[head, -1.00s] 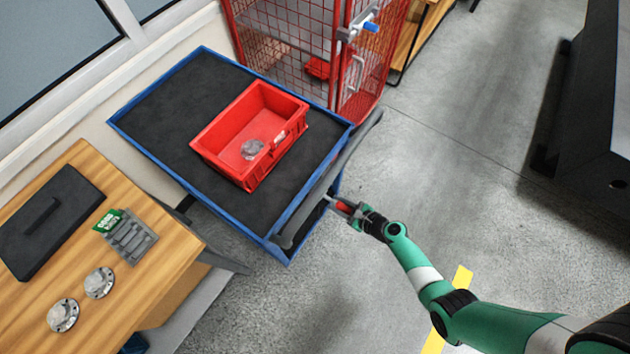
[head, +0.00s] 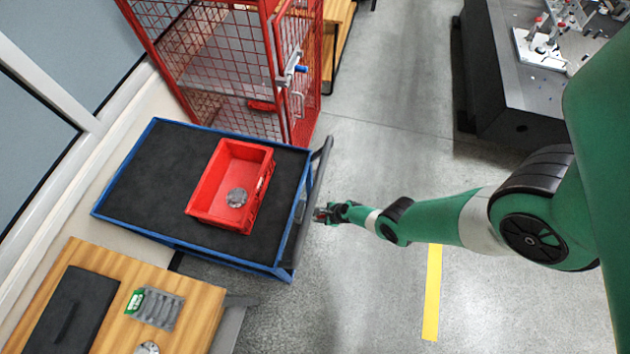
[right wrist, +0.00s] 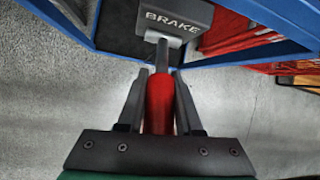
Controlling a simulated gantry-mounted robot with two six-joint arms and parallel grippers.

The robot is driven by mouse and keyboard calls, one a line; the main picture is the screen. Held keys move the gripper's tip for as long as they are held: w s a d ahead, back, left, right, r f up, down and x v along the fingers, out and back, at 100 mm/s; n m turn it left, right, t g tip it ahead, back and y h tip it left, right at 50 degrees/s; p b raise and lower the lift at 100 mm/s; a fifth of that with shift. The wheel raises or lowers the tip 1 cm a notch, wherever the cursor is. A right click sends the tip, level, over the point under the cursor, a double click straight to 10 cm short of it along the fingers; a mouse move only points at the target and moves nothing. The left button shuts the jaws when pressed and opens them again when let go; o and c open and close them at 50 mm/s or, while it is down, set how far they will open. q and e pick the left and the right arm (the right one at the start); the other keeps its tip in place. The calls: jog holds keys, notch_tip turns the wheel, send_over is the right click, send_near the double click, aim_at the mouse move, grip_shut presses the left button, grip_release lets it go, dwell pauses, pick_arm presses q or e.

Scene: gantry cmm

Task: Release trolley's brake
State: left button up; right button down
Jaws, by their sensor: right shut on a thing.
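The trolley (head: 125,185) has a blue frame, a black mat top and a grey push handle (head: 318,180) on its right side. In the right wrist view, a grey block marked BRAKE (right wrist: 178,17) sits on the trolley, with a red-gripped lever (right wrist: 160,103) coming out of it. My right gripper (right wrist: 160,85) is shut on the red lever, with one finger on each side. In the head view, my right gripper (head: 322,214) is beside the trolley's handle side, and the lever there is too small to make out clearly. My left gripper is not in view.
A red bin (head: 215,215) with a metal part (head: 237,197) stands on the trolley. A red mesh cage (head: 225,60) is behind it. A wooden bench (head: 205,305) is at lower left. Grey floor (head: 380,110) is open to the right, with a dark machine base (head: 500,110) beyond.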

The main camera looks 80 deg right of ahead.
dwell(0.3)
jog(key=c, duration=0.6)
grip_release()
jog(key=p+v, duration=1)
jog(key=v, duration=0.1)
jog(key=shift+w+r+p, duration=0.1)
jog(key=shift+r+p, duration=0.1)
jog(key=shift+p, duration=0.1)
jog(key=shift+s+r, duration=0.1)
jog(key=shift+s, duration=0.15)
